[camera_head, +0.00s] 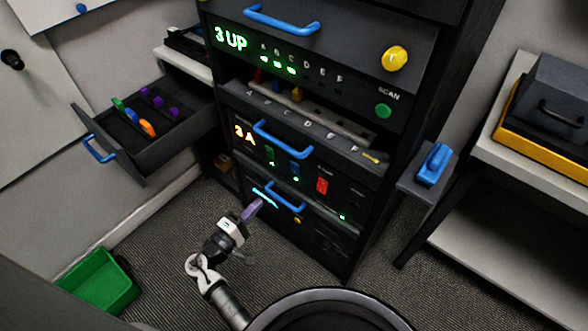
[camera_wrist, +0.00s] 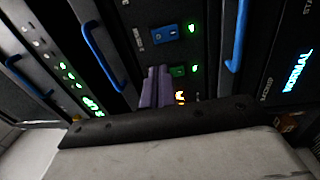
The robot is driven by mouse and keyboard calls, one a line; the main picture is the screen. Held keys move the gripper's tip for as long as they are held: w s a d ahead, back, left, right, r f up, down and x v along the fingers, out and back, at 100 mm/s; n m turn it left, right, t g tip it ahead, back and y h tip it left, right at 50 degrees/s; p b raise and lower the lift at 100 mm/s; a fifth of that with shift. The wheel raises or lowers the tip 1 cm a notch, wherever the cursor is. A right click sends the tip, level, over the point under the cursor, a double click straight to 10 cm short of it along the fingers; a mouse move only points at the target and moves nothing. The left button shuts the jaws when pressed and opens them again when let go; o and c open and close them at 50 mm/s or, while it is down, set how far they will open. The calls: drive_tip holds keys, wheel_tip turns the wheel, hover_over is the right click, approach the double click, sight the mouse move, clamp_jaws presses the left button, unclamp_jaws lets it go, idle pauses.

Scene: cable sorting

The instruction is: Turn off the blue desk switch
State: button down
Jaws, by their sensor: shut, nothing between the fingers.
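A separate blue lever-like piece (camera_head: 435,164) stands on a dark block at the right of the rack; I cannot tell which one is called the desk switch. My gripper (camera_head: 252,210), with purple fingers, is shut and empty in front of the lower rack, below the switches. In the wrist view the shut fingers (camera_wrist: 157,87) partly cover the panel near the green switch.
Blue drawer handles (camera_head: 281,138) stick out above and below the switch row. An open drawer (camera_head: 140,160) with coloured pieces juts out at the left. A green bin (camera_head: 98,282) is on the floor. A shelf (camera_head: 530,180) with a yellow-and-dark case stands at the right.

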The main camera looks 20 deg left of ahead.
sight(294, 167)
drive_tip(key=shift+s+d+f, duration=0.1)
drive_tip(key=shift+s+d, duration=0.05)
drive_tip(key=shift+d, duration=0.15)
drive_tip(key=p+x, duration=0.2)
drive_tip(key=x, duration=0.4)
drive_tip(key=p+x, duration=0.2)
drive_tip(key=x, duration=0.5)
drive_tip(key=shift+d+r, duration=0.1)
drive_tip(key=shift+r, duration=0.15)
drive_tip(key=shift+w+d+f, duration=0.1)
drive_tip(key=shift+w+d, duration=0.05)
drive_tip(key=shift+w, duration=0.3)
